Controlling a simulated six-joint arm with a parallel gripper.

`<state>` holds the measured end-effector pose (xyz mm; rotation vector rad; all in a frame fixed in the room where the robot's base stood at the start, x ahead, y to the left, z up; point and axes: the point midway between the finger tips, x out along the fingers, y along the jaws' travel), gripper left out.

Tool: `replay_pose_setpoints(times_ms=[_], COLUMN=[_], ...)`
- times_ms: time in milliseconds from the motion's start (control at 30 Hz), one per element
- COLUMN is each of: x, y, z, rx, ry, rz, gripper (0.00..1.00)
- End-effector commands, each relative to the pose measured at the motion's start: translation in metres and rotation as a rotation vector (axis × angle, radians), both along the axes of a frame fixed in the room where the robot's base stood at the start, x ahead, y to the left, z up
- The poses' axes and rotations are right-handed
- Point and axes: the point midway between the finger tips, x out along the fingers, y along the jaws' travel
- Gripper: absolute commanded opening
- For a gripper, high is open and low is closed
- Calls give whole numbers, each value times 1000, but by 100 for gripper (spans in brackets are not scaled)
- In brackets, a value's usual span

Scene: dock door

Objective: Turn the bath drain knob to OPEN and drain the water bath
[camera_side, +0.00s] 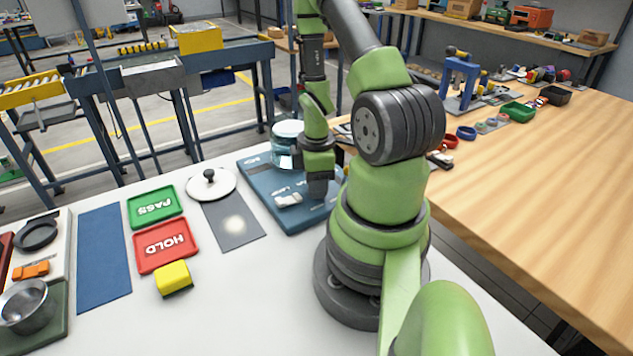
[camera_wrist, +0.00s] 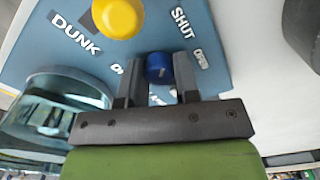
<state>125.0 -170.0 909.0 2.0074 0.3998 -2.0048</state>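The blue panel (camera_side: 262,185) lies on the white table and carries printed words. In the wrist view, the panel (camera_wrist: 225,72) shows DUNK, SHUT and a smaller label like OPEN. A blue knob (camera_wrist: 158,68) stands near SHUT and OPEN, with a pale mark on it. My gripper (camera_wrist: 159,75) points down with one finger on each side of this knob, seemingly touching both sides. A yellow knob (camera_wrist: 118,17) is beside DUNK. A clear glass bath (camera_side: 287,145) stands at the panel's back; it also shows in the wrist view (camera_wrist: 55,108). In the side view, my gripper (camera_side: 318,192) hides the blue knob.
Left of the panel are a white round lid with a black knob (camera_side: 211,184), a grey mat (camera_side: 234,226), green PASS (camera_side: 155,207) and red HOLD (camera_side: 164,246) trays, and a yellow block (camera_side: 173,278). A wooden bench (camera_side: 520,190) stands right.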

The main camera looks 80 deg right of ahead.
Motion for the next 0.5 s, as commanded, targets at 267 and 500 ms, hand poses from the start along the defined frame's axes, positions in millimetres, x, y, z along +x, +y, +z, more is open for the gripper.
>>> replay_pose_setpoints(times_ms=[267,500], x=[0,0], y=[0,0], z=[0,0], rx=[0,-1], ry=[0,2], rz=[-29,-155], gripper=[6,6])
